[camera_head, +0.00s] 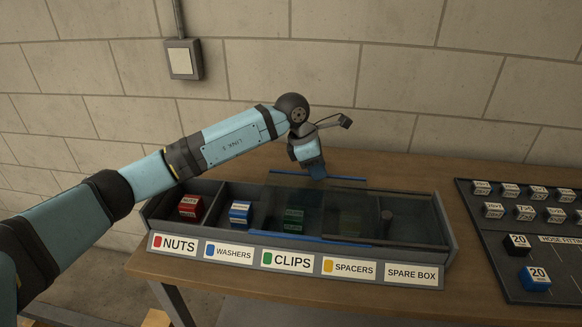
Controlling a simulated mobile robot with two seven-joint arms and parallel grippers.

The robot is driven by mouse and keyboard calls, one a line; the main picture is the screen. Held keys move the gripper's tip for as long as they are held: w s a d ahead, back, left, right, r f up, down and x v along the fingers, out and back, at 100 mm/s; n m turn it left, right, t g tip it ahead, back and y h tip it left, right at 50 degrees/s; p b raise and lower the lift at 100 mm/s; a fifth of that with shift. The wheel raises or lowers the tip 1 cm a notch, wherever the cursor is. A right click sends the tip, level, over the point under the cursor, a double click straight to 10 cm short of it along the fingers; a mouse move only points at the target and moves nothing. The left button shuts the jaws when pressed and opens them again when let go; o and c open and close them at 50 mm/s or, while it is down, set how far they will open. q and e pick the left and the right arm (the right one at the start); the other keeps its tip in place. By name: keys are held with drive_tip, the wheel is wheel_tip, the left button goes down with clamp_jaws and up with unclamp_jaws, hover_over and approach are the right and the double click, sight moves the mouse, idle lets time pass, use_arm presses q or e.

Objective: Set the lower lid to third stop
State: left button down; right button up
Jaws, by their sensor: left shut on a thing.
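A long dark box (450,243) with a row of compartments stands on the table. A clear lid with blue edges (318,178) lies over the clips and spacers compartments. A second smoky clear lid (415,210) covers the right end, over the spare box compartment. Which lid is the lower one is hard to tell. My left gripper (316,170) points down at the back blue edge, shut on the blue-edged lid; its fingertips are partly hidden. My right gripper is not in view.
Red nuts (190,207) and blue washers (240,212) lie in uncovered compartments at the left; green clips (293,220) show through the lid. A dark board (500,262) with labelled cubes lies at the right. A switch box (184,60) hangs on the wall.

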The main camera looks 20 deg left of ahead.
use_arm(q)
drive_tip(key=shift+w+d, duration=0.25)
drive_tip(key=shift+d, duration=0.85)
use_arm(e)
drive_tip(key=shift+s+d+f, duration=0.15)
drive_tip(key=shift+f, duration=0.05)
use_arm(q)
drive_tip(key=c, duration=0.9)
unclamp_jaws()
drive_tip(key=shift+w, duration=0.1)
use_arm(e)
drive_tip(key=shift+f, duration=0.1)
use_arm(q)
drive_tip(key=shift+d+f, duration=0.1)
drive_tip(key=shift+f, duration=0.05)
